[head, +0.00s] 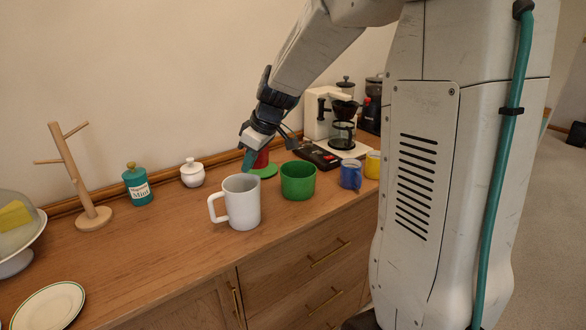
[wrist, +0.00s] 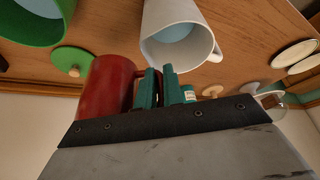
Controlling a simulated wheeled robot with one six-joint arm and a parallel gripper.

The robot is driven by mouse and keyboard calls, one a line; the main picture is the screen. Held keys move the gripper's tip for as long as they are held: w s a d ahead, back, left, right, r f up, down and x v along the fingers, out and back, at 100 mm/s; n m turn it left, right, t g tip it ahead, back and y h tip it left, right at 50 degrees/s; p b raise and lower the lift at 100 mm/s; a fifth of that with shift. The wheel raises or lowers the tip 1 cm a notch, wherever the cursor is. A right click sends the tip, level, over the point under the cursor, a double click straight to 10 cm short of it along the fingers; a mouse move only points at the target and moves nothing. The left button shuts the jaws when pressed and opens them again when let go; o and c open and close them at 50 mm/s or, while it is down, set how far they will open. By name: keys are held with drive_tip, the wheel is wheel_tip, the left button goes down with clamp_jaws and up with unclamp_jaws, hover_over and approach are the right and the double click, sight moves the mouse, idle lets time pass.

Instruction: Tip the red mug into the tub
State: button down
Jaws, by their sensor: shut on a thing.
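The red mug (head: 262,158) is partly hidden behind my gripper in the head view. It looks roughly upright there; I cannot tell whether its base touches the counter. In the wrist view the red mug (wrist: 104,88) is left of the teal fingers, with its handle side at them. My gripper (head: 248,160) is shut on the red mug, at its handle; its fingers (wrist: 160,88) also show in the wrist view. The open green tub (head: 298,183) stands on the counter, right of the mug and nearer the camera. Part of the tub (wrist: 36,24) shows at the wrist view's top left.
A large white mug (head: 243,205) stands close in front of my gripper, left of the tub. A green lid (head: 268,172) lies by the red mug. Blue (head: 350,174) and yellow (head: 372,165) mugs stand right of the tub. The counter left of the white mug has free room.

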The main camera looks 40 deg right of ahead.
drive_tip(key=shift+w+a+r, duration=0.1)
drive_tip(key=shift+r, duration=2.5)
drive_tip(key=shift+h, duration=0.3)
